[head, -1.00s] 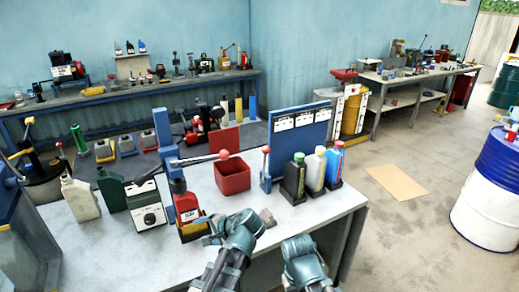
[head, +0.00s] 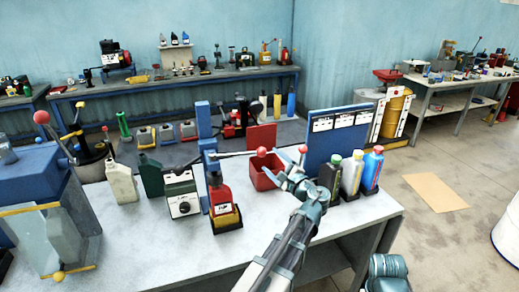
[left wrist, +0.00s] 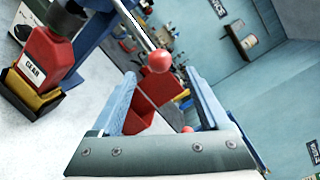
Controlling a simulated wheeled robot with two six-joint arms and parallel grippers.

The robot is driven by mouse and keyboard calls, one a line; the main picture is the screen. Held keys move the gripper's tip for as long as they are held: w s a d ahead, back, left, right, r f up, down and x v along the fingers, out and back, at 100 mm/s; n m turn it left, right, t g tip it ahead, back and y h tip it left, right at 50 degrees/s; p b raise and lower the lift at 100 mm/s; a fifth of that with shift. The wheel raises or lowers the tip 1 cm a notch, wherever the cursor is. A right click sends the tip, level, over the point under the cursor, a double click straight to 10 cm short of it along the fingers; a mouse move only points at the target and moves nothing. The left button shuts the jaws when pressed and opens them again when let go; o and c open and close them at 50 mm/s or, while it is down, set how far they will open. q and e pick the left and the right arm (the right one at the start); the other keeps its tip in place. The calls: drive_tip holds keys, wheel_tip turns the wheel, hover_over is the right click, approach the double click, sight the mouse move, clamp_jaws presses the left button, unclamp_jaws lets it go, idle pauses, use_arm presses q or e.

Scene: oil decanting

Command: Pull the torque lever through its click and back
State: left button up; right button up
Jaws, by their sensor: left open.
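The torque lever (head: 237,154) is a grey bar running sideways from a tall blue post (head: 208,150) to a red ball knob (head: 261,152). In the left wrist view, the knob (left wrist: 159,60) lies ahead of my open fingers, between their lines, with the bar running up and left. My left gripper (head: 285,178) is open and empty, just right of and below the knob, in front of the red bin (head: 262,180). I see no contact with the knob. The right gripper's fingers are not visible.
A red bottle (head: 220,195) in a yellow-black holder stands below the lever. Several bottles (head: 351,172) stand right of my gripper before a blue panel (head: 340,130). A second red knob (head: 303,149) rises close behind my gripper. The bench front (head: 190,250) is clear.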

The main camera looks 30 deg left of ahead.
sight(242, 154)
use_arm(q)
drive_tip(key=x, duration=1)
drive_tip(key=shift+a, duration=0.25)
drive_tip(key=shift+f, duration=0.1)
clamp_jaws()
idle(0.9)
